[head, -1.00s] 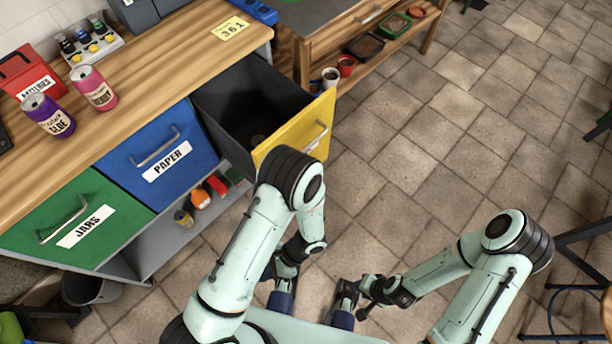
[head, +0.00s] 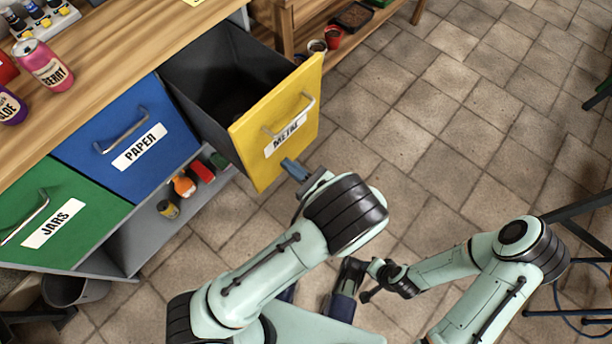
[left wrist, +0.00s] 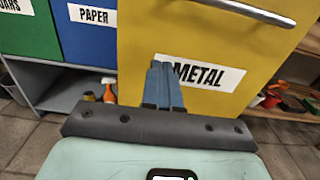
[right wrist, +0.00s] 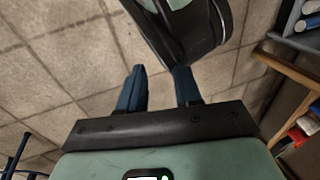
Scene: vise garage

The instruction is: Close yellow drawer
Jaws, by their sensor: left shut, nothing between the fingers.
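The yellow drawer (head: 250,150), labelled METAL, stands pulled out from the cabinet, its dark inside showing. Its front also fills much of the left wrist view (left wrist: 140,40). My left gripper (head: 289,165) is shut and empty, its blue fingertips at the lower part of the yellow front, below the handle (head: 290,117). In the left wrist view the fingertips (left wrist: 161,64) overlap the left end of the METAL label; I cannot tell whether they touch the front. My right gripper (right wrist: 160,70) is open and empty, low over the floor near my base, away from the drawer.
The blue PAPER drawer (head: 165,165) and green JARS drawer (head: 85,195) are closed, left of the yellow one. Cans stand on the wooden top (head: 110,65). A lower shelf (head: 145,235) holds bottles. A wooden bench with pots stands behind.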

